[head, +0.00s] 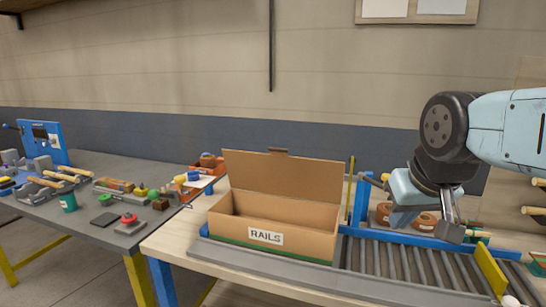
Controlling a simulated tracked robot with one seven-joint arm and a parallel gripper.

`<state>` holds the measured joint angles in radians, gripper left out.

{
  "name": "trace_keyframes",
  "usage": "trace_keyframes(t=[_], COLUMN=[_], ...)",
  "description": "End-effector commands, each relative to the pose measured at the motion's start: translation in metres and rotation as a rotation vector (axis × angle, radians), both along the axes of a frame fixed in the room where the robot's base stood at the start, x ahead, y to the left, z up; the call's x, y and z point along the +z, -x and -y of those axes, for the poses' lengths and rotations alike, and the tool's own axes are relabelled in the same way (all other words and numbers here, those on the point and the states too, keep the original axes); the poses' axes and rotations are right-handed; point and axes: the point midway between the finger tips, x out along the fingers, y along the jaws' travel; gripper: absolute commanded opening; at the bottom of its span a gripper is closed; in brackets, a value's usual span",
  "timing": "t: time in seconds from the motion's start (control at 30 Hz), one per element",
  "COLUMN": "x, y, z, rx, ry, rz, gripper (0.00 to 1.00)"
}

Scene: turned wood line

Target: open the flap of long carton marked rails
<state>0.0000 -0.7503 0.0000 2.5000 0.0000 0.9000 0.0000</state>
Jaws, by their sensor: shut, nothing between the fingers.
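The long carton (300,245) is brown cardboard with a white label reading RAILS on its front and a green strip along its lower edge. It stands at the left end of the roller conveyor. Its flap (290,177) stands up at the back, leaning slightly away, with a small darker tab at the top edge. The carton's top is open; the part of its inside that shows looks empty, and its floor is hidden. My gripper (452,228) is to the right of the carton, above the rollers and apart from the flap. Its fingers are shut and empty.
The roller conveyor (405,262) has blue rails and a yellow stop plate (490,268) at right. Brown round pieces (426,221) lie behind it, partly hidden by my arm.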

Motion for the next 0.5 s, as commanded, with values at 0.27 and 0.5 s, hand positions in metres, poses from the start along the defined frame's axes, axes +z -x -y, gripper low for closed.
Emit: trace_keyframes(t=[0.27,0.5], x=[-0.011,-0.039], y=[-0.004,-0.022], z=[0.004,0.022], rx=[0.132,0.624], ry=[0.120,0.540], rz=[-0.079,-0.366], gripper=[0.00,0.00])
